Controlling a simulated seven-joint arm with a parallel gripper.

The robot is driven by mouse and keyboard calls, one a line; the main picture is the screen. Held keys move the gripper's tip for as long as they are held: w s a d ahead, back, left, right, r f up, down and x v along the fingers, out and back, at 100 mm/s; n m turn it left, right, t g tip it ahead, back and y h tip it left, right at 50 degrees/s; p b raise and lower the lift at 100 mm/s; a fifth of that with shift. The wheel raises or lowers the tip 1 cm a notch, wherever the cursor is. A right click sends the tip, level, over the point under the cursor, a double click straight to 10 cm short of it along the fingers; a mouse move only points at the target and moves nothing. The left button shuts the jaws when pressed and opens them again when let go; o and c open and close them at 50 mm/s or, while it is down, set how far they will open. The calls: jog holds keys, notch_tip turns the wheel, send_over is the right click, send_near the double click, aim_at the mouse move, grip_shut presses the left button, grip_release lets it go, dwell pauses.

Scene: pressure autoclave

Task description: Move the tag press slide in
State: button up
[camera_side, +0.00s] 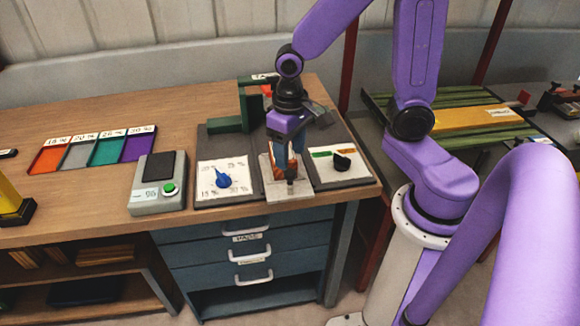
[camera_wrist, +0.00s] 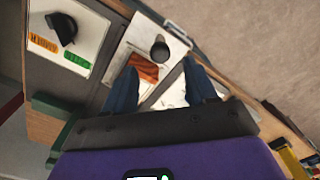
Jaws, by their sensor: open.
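The tag press is a dark base with a green frame (camera_side: 230,124) at the back of the bench. Its slide (camera_side: 280,193) looks like a pale plate sticking out toward the bench's front edge, with a dark upright knob (camera_wrist: 160,49) and an orange-brown tag (camera_wrist: 143,69) on it. My gripper (camera_side: 287,163) is above the slide, pointing down, with its blue fingers apart. In the wrist view, the open fingers (camera_wrist: 162,76) straddle the tag area, and the knob shows just beyond the fingertips. I cannot tell whether they touch anything.
A panel with a blue dial (camera_side: 222,179) lies left of the slide, and one with a black dial (camera_side: 341,161) lies right. A grey box with a green button (camera_side: 169,188) stands further left. Coloured trays (camera_side: 93,149) sit at the back left. Drawers (camera_side: 248,254) are below.

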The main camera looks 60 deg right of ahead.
aim_at(290, 172)
jog(key=shift+f, duration=2.65)
grip_shut()
